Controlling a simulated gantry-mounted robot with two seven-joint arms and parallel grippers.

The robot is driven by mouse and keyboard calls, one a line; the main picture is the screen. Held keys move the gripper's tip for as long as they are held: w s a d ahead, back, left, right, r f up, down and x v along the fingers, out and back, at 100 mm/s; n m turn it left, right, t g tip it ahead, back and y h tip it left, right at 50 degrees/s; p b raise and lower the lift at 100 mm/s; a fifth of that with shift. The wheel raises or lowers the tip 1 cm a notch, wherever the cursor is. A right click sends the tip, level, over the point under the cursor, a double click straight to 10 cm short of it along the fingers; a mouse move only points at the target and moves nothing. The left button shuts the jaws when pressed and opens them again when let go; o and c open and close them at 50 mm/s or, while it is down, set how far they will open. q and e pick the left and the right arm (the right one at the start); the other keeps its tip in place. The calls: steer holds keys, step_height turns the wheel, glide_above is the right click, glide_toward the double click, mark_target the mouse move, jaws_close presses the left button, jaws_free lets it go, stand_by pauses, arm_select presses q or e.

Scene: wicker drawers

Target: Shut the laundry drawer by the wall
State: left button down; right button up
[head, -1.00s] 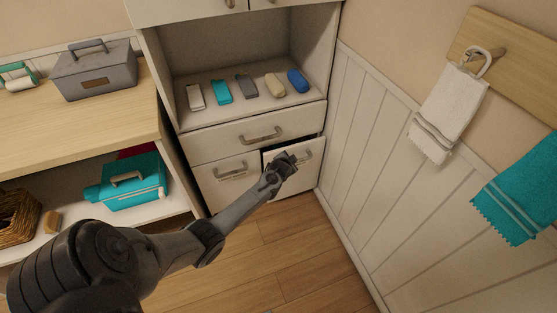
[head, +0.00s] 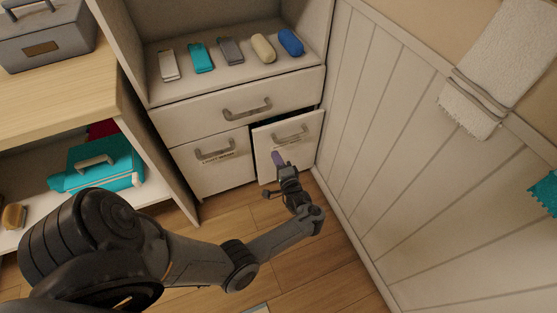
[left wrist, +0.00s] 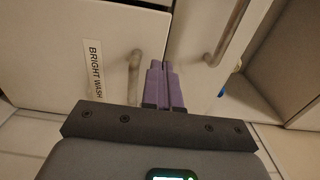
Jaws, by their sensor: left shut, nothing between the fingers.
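The laundry drawer by the wall (head: 306,133) is the lower right drawer of the white cabinet, with a curved metal handle (head: 290,137). It stands partly out, with a dark gap along its top and its front forward of the left drawer (head: 213,163). My left gripper (head: 278,158) is shut and empty, its purple fingertips in front of this drawer's face, below the handle. I cannot tell whether they touch it. In the left wrist view the shut fingers (left wrist: 165,86) point at the drawer fronts, between two handles. My right gripper is not in view.
A panelled wall (head: 385,130) stands close on the right. A wide drawer (head: 240,106) above looks shut. Wooden floor (head: 330,265) lies clear in front.

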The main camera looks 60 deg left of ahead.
arm_select(q)
steer(key=b, duration=0.4)
glide_toward(263, 132)
steer(key=a, duration=0.5)
steer(key=shift+w, duration=0.4)
steer(key=shift+w+a+r+b, duration=0.15)
steer(key=shift+a+b, duration=0.3)
steer(key=shift+a, duration=0.4)
